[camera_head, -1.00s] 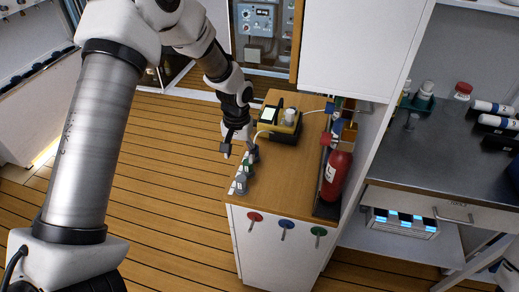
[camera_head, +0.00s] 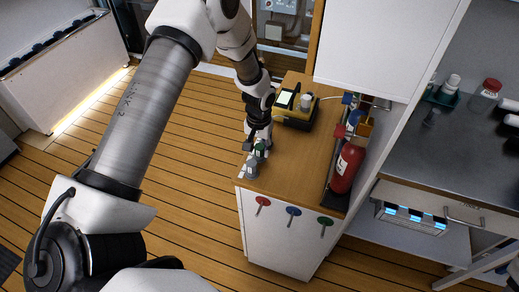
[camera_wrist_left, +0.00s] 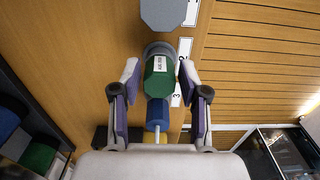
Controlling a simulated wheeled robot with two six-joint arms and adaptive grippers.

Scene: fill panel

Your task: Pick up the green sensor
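The green sensor (camera_head: 261,149) sits in a row of small items along the left edge of the wooden-topped cabinet (camera_head: 290,148). In the left wrist view, the green sensor (camera_wrist_left: 158,77) has a white label and a grey end. My left gripper (camera_head: 256,142) is at the row and partly hides it. In the left wrist view, my left gripper (camera_wrist_left: 157,75) is open, with one purple-padded finger on each side of the green sensor and small gaps visible. A grey sensor (camera_wrist_left: 167,14) lies beyond it, and a blue item (camera_wrist_left: 157,112) lies nearer the palm. My right gripper does not show.
A yellow-black device (camera_head: 296,107) stands behind the row on the cabinet top. The middle of the top is clear.

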